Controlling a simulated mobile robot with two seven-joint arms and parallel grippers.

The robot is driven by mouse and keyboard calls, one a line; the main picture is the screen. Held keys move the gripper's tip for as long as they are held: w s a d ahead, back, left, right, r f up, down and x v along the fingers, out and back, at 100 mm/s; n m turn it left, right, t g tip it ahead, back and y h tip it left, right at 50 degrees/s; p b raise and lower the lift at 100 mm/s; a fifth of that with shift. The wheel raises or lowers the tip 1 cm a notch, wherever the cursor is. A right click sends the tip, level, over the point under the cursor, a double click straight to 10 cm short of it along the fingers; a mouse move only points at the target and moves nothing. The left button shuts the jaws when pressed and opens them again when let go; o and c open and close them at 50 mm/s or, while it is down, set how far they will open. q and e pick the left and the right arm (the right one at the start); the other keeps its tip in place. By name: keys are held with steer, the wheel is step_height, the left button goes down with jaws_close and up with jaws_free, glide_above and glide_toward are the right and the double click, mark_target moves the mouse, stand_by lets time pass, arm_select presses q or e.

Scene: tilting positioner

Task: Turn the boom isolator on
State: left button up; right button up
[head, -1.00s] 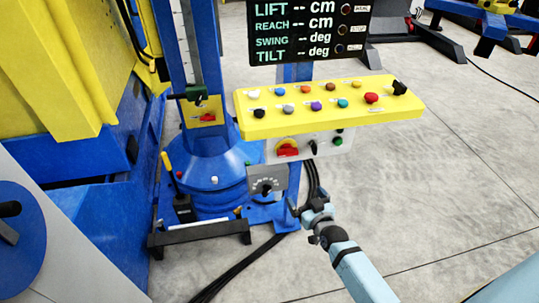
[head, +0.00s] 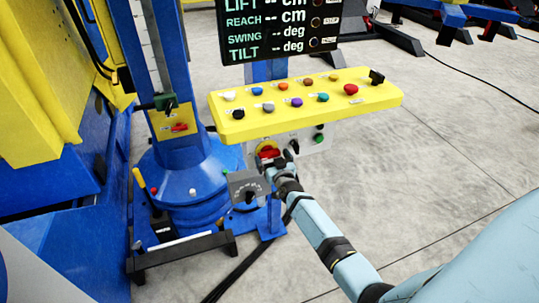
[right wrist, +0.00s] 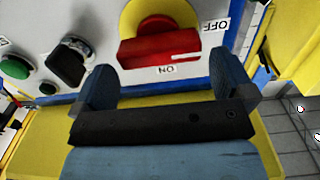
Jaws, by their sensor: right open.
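A red rotary handle (head: 268,153) on a yellow round plate sits on the grey panel front under the yellow control desk. In the head view my right gripper (head: 280,172) is just below the handle. A second red switch (head: 179,127) is on the blue column. My left gripper is out of view.
A black selector (right wrist: 68,60) and a green button (right wrist: 15,68) are beside the handle. The yellow desk (head: 300,105) with several coloured buttons overhangs the panel. A grey dial box (head: 245,186) stands close left of my gripper.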

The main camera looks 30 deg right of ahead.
mark_target(271, 155)
steer(key=shift+x, duration=1.55)
steer(key=shift+c, duration=0.2)
steer(key=shift+a, duration=0.1)
steer(key=c, duration=0.7)
